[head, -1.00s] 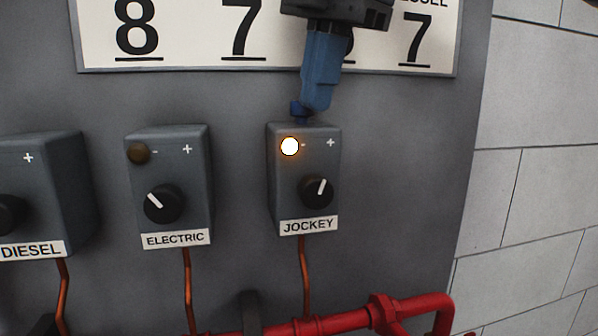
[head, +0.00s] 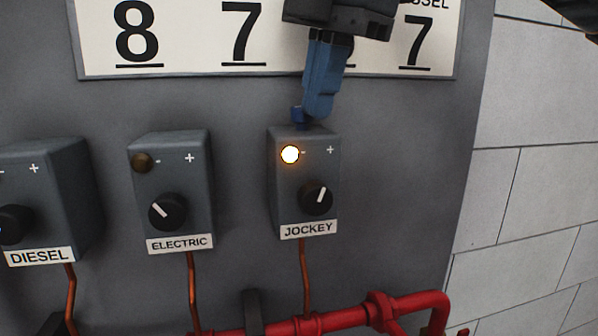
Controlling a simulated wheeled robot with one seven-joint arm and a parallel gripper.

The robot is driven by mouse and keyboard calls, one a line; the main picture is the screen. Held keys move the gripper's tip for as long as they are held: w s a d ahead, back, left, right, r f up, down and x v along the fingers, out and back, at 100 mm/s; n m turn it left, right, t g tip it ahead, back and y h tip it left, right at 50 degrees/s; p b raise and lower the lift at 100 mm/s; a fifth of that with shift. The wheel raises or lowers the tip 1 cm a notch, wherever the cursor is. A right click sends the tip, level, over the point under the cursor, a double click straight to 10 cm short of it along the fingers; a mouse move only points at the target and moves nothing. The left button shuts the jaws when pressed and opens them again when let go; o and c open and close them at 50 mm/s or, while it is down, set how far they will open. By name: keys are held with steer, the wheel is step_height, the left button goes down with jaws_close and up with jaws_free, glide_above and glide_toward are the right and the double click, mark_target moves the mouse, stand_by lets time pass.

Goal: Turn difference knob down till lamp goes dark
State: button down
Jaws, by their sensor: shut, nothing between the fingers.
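The grey JOCKEY box (head: 282,218) is right of centre on the panel. Its round lamp (head: 290,154) is lit bright yellow-white. No "difference" label is visible. My gripper (head: 302,114) has blue fingers pointing down. It is shut and empty, its tip just above or at the top of the JOCKEY box, apart from the black knob. A small dark blue piece shows at the tip; I cannot tell whether it touches the box top.
The ELECTRIC box (head: 195,225) has a dark lamp (head: 141,162) and a knob (head: 167,211) pointing up-left. The DIESEL box (head: 80,190) is cut off at left. A red pipe (head: 345,320) runs below. A white number board (head: 180,45) is above, with a block wall (head: 530,190) at right.

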steer(key=shift+s+d, duration=0.1)
steer(key=shift+d, duration=0.1)
steer(key=shift+s+d, duration=0.1)
steer(key=shift+s, duration=0.05)
steer(key=shift+r, duration=3)
steer(key=shift+w+d+f+m+g+y+b, duration=0.1)
steer(key=shift+w+d+f+m+y+b, duration=0.15)
steer(key=shift+f+m+y, duration=1.2)
steer(key=shift+w+d+f+m+g+h+b, duration=0.2)
steer(key=shift+f+m, duration=0.45)
steer(key=shift+m, duration=1.9)
steer(key=shift+w+d+f+m+y+b, duration=0.2)
steer(key=shift+f+m+y+b, duration=0.3)
steer(key=shift+f+m, duration=1.05)
steer(key=shift+r+m, duration=0.45)
